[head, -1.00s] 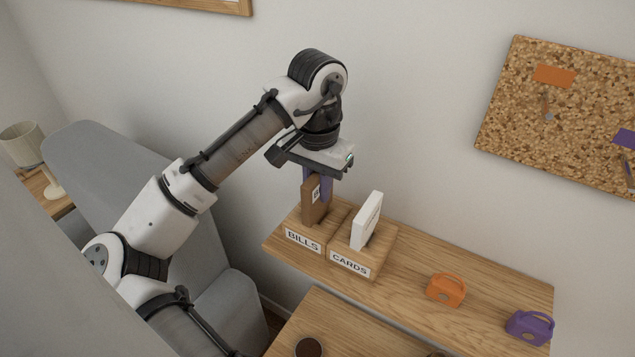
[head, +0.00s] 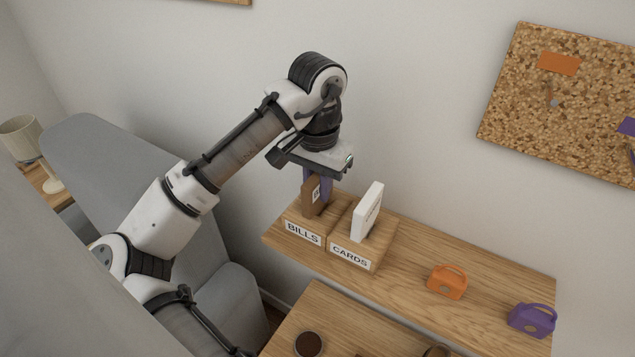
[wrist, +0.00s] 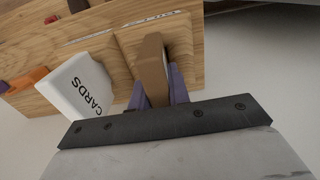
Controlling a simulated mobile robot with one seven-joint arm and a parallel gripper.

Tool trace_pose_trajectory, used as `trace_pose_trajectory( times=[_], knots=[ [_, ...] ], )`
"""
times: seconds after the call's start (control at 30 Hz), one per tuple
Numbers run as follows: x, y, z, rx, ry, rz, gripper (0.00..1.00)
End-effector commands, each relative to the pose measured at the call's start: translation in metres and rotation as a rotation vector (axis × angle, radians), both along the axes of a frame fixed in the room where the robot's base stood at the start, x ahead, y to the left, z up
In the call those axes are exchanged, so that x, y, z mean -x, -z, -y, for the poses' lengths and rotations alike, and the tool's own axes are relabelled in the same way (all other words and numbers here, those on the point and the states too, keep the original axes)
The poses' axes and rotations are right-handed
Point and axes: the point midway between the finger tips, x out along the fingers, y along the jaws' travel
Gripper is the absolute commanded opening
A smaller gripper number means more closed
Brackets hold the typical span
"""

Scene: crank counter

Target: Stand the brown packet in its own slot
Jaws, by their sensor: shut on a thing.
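The brown packet (head: 312,197) stands upright at the wooden holder labelled BILLS (head: 303,226). Its lower end appears to be down in that holder's slot; the slot's bottom is hidden. My gripper (head: 320,186), with purple fingers, is shut on the upper part of the brown packet from above. In the wrist view the gripper (wrist: 157,88) has a finger on each side of the packet (wrist: 153,68), over the holder (wrist: 183,36).
A white packet (head: 367,212) stands in the adjoining CARDS holder (head: 352,256), close to the right of my gripper. An orange object (head: 446,284) and a purple one (head: 531,320) sit farther right on the wooden shelf (head: 400,290). The wall is behind.

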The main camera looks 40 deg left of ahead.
Motion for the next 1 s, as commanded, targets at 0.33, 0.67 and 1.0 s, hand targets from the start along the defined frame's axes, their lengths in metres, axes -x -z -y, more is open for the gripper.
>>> trace_pose_trajectory(
  times=[0.33,0.67,1.0],
  knots=[
    [0.0,0.005,0.0,0.001,0.0,0.0,0.0],
    [0.0,0.005,0.0,0.001,0.0,0.0,0.43],
    [0.0,-0.008,-0.001,-0.002,0.0,0.001,0.43]
  ],
)
